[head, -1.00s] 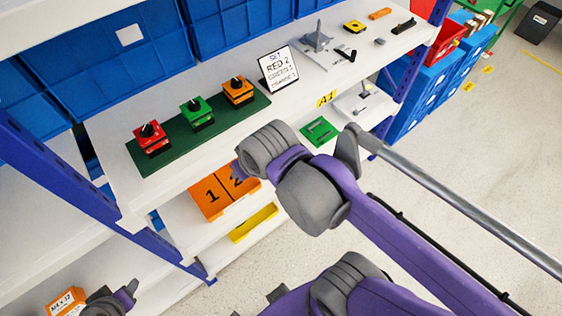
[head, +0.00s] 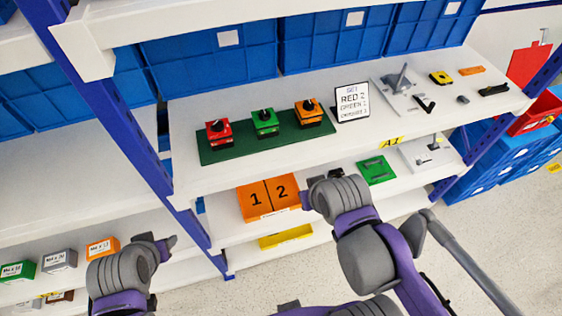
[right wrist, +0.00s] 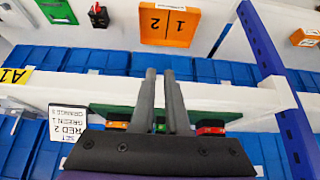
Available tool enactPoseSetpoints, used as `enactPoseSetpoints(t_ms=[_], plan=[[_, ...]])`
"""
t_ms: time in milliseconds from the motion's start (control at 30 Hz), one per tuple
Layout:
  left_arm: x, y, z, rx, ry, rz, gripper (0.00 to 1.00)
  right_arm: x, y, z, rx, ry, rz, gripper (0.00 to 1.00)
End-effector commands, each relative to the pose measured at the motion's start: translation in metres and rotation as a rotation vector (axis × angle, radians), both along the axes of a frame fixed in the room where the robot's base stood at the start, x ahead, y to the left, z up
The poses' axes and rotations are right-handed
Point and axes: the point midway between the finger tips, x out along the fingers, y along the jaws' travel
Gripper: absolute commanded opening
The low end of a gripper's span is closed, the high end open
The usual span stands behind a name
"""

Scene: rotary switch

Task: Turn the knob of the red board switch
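The red board switch (head: 218,133) with a black knob stands at the left end of a dark green board (head: 240,152) on the white shelf. Beside it on the board are a green switch (head: 264,123) and an orange switch (head: 308,113). In the right wrist view, upside down, the red switch (right wrist: 210,130) is partly hidden behind my gripper. My right gripper (right wrist: 160,72) has a narrow gap between its fingers and holds nothing; it is apart from the switches. My left gripper (head: 168,243) is below and left of the switches; its finger gap is unclear.
A blue post (head: 130,140) stands left of the board. Blue bins (head: 210,65) line the back. The shelf's front strip is clear.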

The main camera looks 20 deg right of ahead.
Motion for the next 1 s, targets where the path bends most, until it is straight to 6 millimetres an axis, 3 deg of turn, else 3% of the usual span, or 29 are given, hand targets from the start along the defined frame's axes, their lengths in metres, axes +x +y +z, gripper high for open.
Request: enactPoseSetpoints(t_ms=[167, 433, 600, 767, 1000], plan=[[-0.006, 0.0, -0.01, 0.0, 0.012, 0.0, 0.5, 0.014, 0.012, 0.016, 0.128, 0.021, -0.07, 0.0], [-0.025, 0.0, -0.046, 0.0, 0.048, 0.0, 0.5, 0.095, 0.056, 0.099, 0.711, 0.117, -0.389, 0.0], [-0.028, 0.0, -0.053, 0.0, 0.054, 0.0, 0.5, 0.127, 0.067, 0.135, 0.919, 0.154, -0.489, 0.0], [-0.028, 0.0, -0.052, 0.0, 0.054, 0.0, 0.5, 0.136, 0.074, 0.135, 0.952, 0.161, -0.501, 0.0], [-0.028, 0.0, -0.053, 0.0, 0.054, 0.0, 0.5, 0.16, 0.098, 0.104, 0.948, 0.161, -0.497, 0.0]])
